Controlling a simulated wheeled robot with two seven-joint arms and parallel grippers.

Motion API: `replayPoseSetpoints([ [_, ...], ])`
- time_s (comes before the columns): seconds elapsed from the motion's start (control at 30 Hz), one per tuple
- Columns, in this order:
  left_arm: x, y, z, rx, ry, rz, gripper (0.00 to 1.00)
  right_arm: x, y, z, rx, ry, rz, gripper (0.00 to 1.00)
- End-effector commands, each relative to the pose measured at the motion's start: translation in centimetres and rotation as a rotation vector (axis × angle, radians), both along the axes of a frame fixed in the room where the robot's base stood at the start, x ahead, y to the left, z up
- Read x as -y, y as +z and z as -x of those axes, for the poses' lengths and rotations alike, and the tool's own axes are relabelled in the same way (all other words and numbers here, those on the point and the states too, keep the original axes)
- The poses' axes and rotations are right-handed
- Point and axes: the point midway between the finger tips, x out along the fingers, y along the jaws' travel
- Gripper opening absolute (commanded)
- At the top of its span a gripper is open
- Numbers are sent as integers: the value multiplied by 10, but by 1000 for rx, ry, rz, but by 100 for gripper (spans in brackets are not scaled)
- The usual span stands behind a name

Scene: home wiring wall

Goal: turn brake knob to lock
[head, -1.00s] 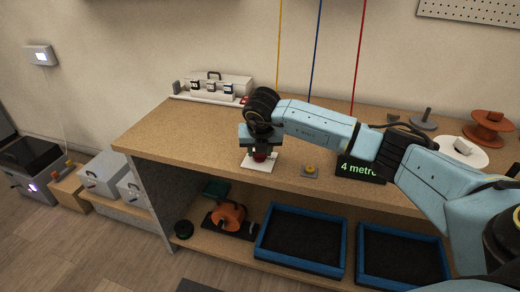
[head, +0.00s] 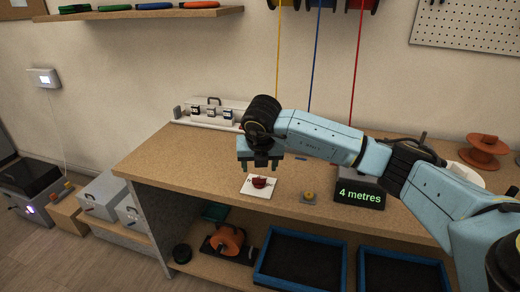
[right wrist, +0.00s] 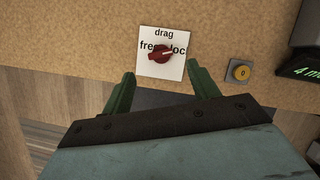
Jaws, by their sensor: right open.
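The brake knob (head: 259,182) is a small red knob on a white plate (head: 250,191) on the bench top near its front edge. In the right wrist view the knob (right wrist: 160,54) sits on the plate (right wrist: 150,70), which reads "drag", "free" and "loc", the last partly cut off. The knob's bar looks slanted toward the "loc" side, but its exact setting is hard to tell. My right gripper (head: 260,163) is above the knob, apart from it. Its green fingers (right wrist: 160,77) are spread and empty. My left gripper is out of view.
A yellow button (head: 309,196) and a "4 metres" display (head: 360,196) stand right of the plate. A white rack (head: 208,115) is at the back left. Yellow, blue and red wires hang behind. Blue trays (head: 300,285) lie on the lower shelf.

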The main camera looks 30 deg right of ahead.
Motion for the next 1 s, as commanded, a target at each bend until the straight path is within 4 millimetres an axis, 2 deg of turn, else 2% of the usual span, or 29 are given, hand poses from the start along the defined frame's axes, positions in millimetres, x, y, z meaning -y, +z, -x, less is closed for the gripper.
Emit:
replayPoseSetpoints([
  [0.03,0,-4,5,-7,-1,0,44,-2,14,4,3,2,0,60],
  [0.1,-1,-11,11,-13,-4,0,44,-6,27,9,3,3,-1,60],
  [0.33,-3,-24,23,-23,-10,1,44,-12,56,20,-1,1,0,60],
  [0.5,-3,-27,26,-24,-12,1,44,-13,61,22,-1,0,0,60],
  [1.0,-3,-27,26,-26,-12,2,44,-14,59,22,-4,5,-6,60],
])
